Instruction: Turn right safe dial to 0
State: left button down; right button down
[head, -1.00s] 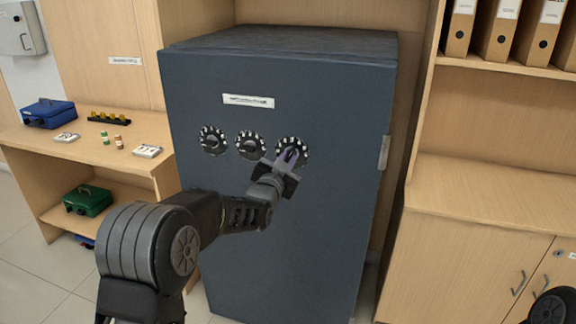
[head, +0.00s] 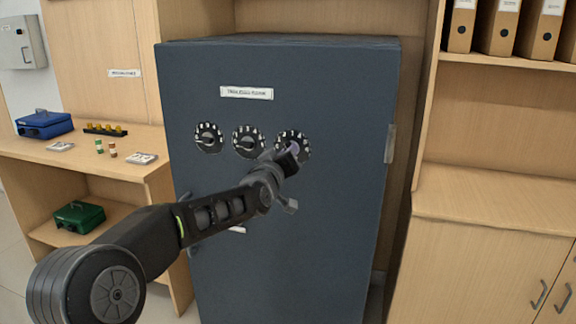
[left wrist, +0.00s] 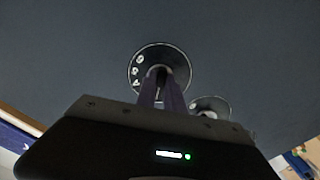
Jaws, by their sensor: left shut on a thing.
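The dark grey safe (head: 290,230) stands in the middle of the head view with three black dials with white marks in a row. The right dial (head: 305,138) is partly hidden behind my left gripper (head: 294,150). The middle dial (head: 249,141) and the left dial (head: 209,137) are clear of it. In the left wrist view my left gripper (left wrist: 162,92) has its fingers shut on the knob of the right dial (left wrist: 180,62). The dial's numbers are too small and too covered to read. My right gripper is not in view.
A wooden shelf unit with binders (head: 500,27) and a cabinet (head: 480,245) stand close to the safe's right. A wooden desk (head: 75,163) at left holds a blue cash box (head: 44,123); a green box (head: 79,216) is below.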

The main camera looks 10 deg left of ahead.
pick_arm(q)
jog(key=shift+n+b, duration=2.85)
jog(key=shift+n, duration=3.05)
jog(key=c, duration=1.4)
grip_release()
jog(key=shift+c, duration=0.2)
jog(key=s+b, duration=0.1)
jog(key=s, duration=0.6)
jog(key=shift+s+a+b, duration=0.25)
jog(key=shift+s+b, duration=0.05)
jog(key=shift+s, duration=0.05)
